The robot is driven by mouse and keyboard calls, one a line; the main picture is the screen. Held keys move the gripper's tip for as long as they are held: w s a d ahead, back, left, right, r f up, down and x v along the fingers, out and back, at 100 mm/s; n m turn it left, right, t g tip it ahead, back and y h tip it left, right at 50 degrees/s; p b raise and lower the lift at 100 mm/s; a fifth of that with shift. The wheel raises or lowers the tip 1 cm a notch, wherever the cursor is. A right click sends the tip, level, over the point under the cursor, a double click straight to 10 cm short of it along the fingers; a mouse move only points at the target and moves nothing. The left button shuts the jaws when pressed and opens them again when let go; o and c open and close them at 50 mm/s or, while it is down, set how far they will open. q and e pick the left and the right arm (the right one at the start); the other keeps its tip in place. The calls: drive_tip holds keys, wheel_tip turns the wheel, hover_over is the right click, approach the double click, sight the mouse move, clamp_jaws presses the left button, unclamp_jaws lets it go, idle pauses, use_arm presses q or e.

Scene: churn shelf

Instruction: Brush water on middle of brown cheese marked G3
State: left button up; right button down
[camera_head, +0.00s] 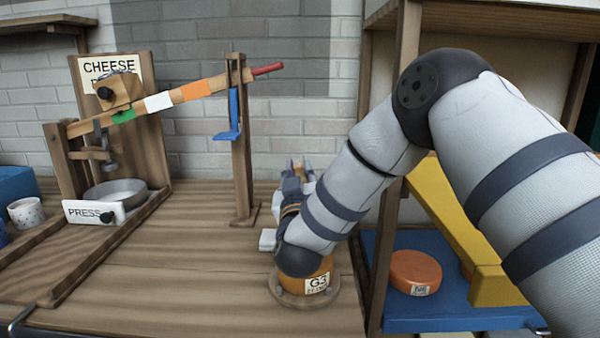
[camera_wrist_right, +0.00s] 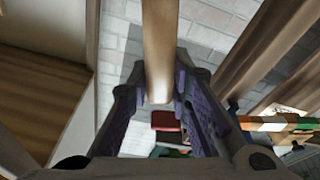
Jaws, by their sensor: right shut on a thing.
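The cheese marked G3 (camera_head: 318,284) is orange-brown and sits on a round wooden board (camera_head: 293,300) on the bench. My right arm covers much of its top and left, so its middle is hidden. My right gripper (camera_head: 293,172) is beyond the cheese, toward the back wall. In the right wrist view its fingers (camera_wrist_right: 158,105) are shut on a light wooden handle (camera_wrist_right: 160,45), which looks like the brush's. The bristles are not visible, and I cannot tell whether they are wet. My left gripper is not in view.
A cheese press with a striped lever (camera_head: 190,92) and post (camera_head: 241,150) stands left of my gripper. A metal pan (camera_head: 115,192) sits under it. At right, a shelf post (camera_head: 383,240) stands close to my arm, with another orange cheese (camera_head: 415,268) on a blue surface (camera_head: 400,318).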

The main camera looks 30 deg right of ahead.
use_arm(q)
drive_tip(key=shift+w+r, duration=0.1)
use_arm(e)
drive_tip(key=shift+f, duration=0.5)
idle(0.3)
drive_tip(key=shift+r, duration=0.1)
wheel_tip(320, 180, up, 8)
drive_tip(key=p, duration=0.3)
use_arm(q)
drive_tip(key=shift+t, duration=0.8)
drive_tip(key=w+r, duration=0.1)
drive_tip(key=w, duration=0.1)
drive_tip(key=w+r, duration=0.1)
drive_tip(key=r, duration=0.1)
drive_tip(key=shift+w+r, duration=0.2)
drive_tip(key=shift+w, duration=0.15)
use_arm(e)
drive_tip(key=shift+f, duration=0.25)
